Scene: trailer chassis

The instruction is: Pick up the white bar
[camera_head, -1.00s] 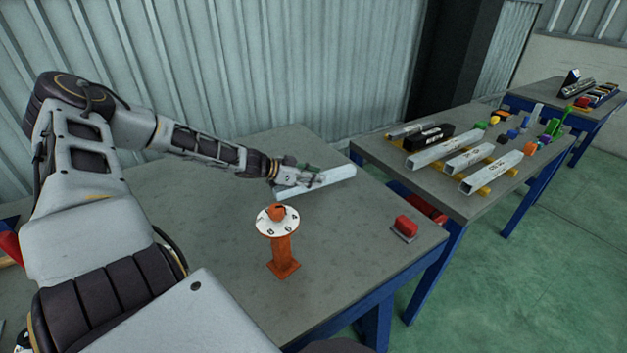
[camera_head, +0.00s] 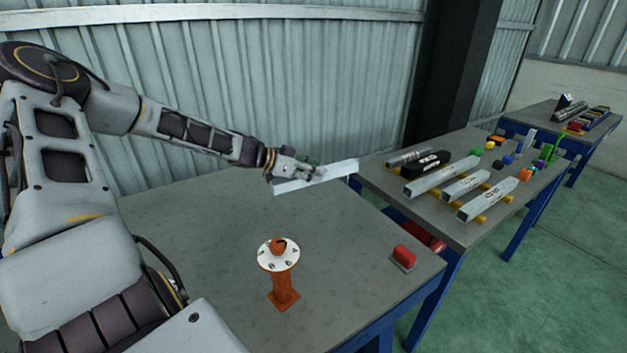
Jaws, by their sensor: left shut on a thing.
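The white bar (camera_head: 337,171) is a long, pale square-section bar in the head view, above the back of the near grey table. My left gripper (camera_head: 302,173) is shut on the bar, near its left half, and holds it up off the table top. The gripper's fingers hide part of the bar. The bar runs from lower left to upper right. My right gripper is not in view.
An orange stand with a white numbered dial (camera_head: 279,254) stands on the near table (camera_head: 205,225). A second table (camera_head: 447,224) holds several bars and small coloured parts. A further table (camera_head: 530,116) stands behind.

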